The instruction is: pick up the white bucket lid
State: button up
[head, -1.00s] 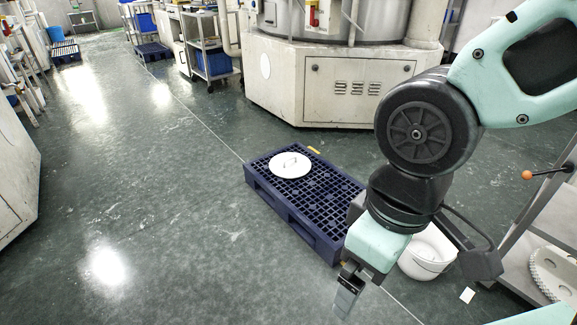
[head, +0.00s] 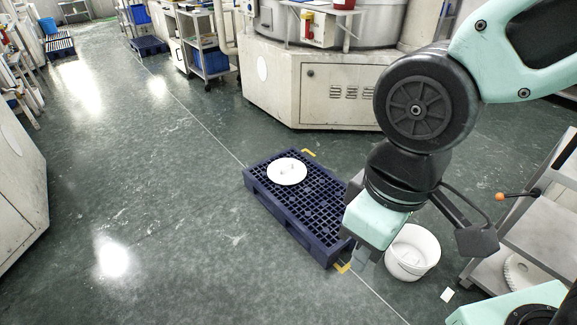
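The white bucket lid (head: 288,172) lies flat on the far part of the dark blue pallet (head: 290,223) in the head view. A small raised handle shows at its middle. My gripper (head: 362,258) hangs below the mint-green wrist, near the pallet's front right corner and well apart from the lid. Its fingers are mostly hidden behind the wrist, so I cannot tell whether they are open or shut.
A white bucket (head: 413,252) without a lid stands on the floor right of the pallet. A grey trolley (head: 530,225) stands at the right edge. A large machine cabinet (head: 318,88) is behind the pallet. The floor to the left is clear.

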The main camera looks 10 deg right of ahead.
aim_at(283, 171)
jog(key=i+j+z, duration=0.2)
jog(key=i, duration=0.25)
jog(key=i+j+z, duration=0.2)
jog(key=i, duration=0.25)
jog(key=i+j+z, duration=0.2)
jog(key=i, duration=0.2)
jog(key=i+j+z, duration=0.2)
jog(key=j, duration=0.3)
jog(key=i+j+z, duration=0.15)
jog(key=j, duration=0.35)
jog(key=i+j+z, duration=0.2)
jog(key=j, duration=0.3)
jog(key=i+j+z, duration=0.15)
jog(key=j, duration=0.4)
jog(key=j+z, duration=0.2)
jog(key=j, duration=0.35)
jog(key=i+j, duration=0.1)
jog(key=j, duration=0.25)
jog(key=i+j+z, duration=0.1)
jog(key=j, duration=0.6)
jog(key=i+z, duration=0.05)
